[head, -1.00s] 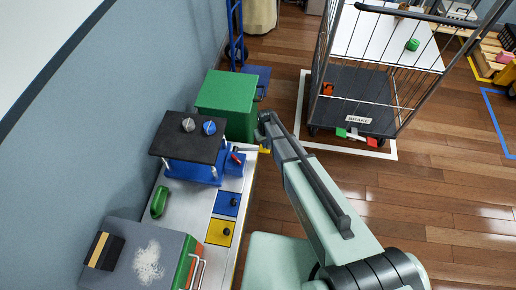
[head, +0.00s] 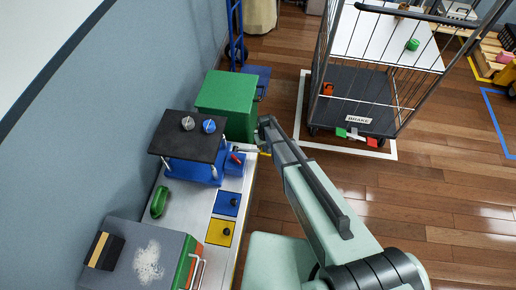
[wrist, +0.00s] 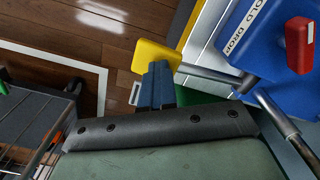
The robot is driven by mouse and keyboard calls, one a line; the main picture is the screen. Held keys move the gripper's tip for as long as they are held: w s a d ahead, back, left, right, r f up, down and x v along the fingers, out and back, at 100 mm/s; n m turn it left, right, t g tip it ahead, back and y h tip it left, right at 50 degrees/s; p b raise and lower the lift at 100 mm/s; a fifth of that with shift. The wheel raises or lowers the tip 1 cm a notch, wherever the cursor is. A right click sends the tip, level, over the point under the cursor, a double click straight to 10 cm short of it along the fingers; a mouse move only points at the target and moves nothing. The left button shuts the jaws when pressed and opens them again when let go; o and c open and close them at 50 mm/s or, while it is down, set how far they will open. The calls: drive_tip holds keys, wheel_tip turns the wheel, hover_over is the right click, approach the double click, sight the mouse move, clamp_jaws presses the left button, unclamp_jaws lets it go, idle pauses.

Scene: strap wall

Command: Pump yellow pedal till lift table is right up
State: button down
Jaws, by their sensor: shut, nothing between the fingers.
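The lift table has a dark top (head: 180,146) on posts above a blue base (head: 194,171); its top is raised clear of the base. The yellow pedal (head: 265,154) sticks out from the base's right side, past the bench edge. In the wrist view the yellow pedal (wrist: 157,56) sits on a grey bar. My gripper (wrist: 157,72) is shut and empty, its fingertips at the pedal's near edge, seemingly touching it. In the head view my arm hides the fingers. A red lever (wrist: 299,45) is on the blue base beside lettering that is partly cut off.
A green box (head: 225,96) stands behind. A green handle (head: 159,202) and blue and yellow panels (head: 219,232) are on the bench. A wire cage cart (head: 360,105) stands right; floor between is clear.

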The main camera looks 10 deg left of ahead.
drive_tip(key=shift+a+f, duration=0.1)
drive_tip(key=shift+f, duration=2.45)
drive_tip(key=shift+r, duration=4.35)
wheel_tip(320, 180, up, 6)
